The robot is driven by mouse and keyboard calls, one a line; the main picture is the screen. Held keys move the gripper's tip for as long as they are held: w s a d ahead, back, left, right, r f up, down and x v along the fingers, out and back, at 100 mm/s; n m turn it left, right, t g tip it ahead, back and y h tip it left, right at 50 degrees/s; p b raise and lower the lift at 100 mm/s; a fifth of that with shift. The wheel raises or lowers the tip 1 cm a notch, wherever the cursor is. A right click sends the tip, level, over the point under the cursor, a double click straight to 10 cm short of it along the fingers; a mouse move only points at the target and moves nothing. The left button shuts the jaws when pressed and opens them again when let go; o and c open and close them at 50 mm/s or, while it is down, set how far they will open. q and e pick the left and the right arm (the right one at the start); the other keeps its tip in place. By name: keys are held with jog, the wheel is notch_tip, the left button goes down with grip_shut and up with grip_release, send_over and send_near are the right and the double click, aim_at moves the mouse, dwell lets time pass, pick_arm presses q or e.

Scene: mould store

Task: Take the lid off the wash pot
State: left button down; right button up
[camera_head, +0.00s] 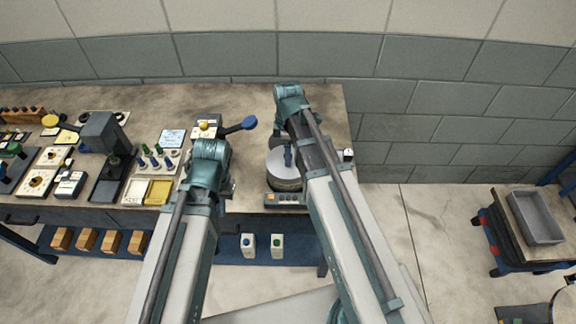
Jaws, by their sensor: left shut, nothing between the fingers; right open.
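A blue-knobbed lever (240,126) on a yellow-topped block is behind my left gripper. A rack of blue-topped pieces (155,156) and a dark press (104,150) stand further left. The bench's back middle is clear. A grey tray (536,216) sits on a cart at right.

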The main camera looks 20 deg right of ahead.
grip_shut()
dwell(0.3)
